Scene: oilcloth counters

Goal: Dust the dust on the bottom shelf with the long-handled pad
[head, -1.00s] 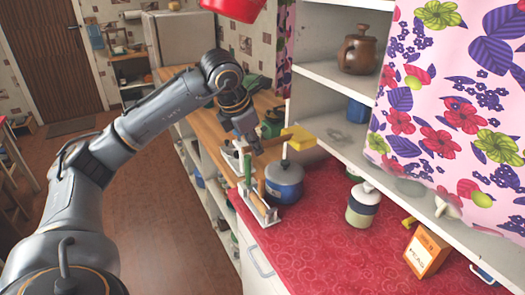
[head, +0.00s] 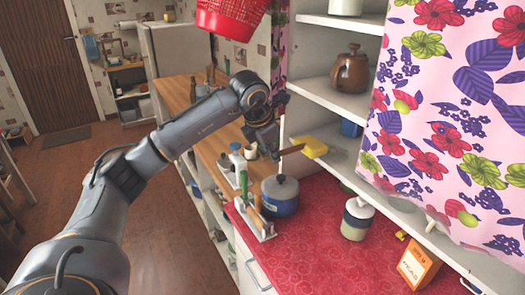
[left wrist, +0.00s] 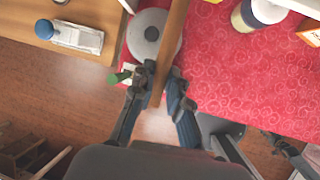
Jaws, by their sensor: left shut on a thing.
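The long-handled pad has a yellow head (head: 313,147) and a brown handle. In the head view my left gripper (head: 272,152) is shut on the handle. The left wrist view shows the handle (left wrist: 172,45) between the two fingers (left wrist: 160,85), running upward out of the frame. The yellow head is at the left front of the bottom shelf (head: 345,160); I cannot tell whether it touches the surface. A faint greyish patch, seemingly the dust (head: 338,153), shows on the shelf beside the pad.
A jar (head: 357,219) and an orange box (head: 417,263) stand further right. A flowered curtain (head: 450,120) covers the shelves' right side.

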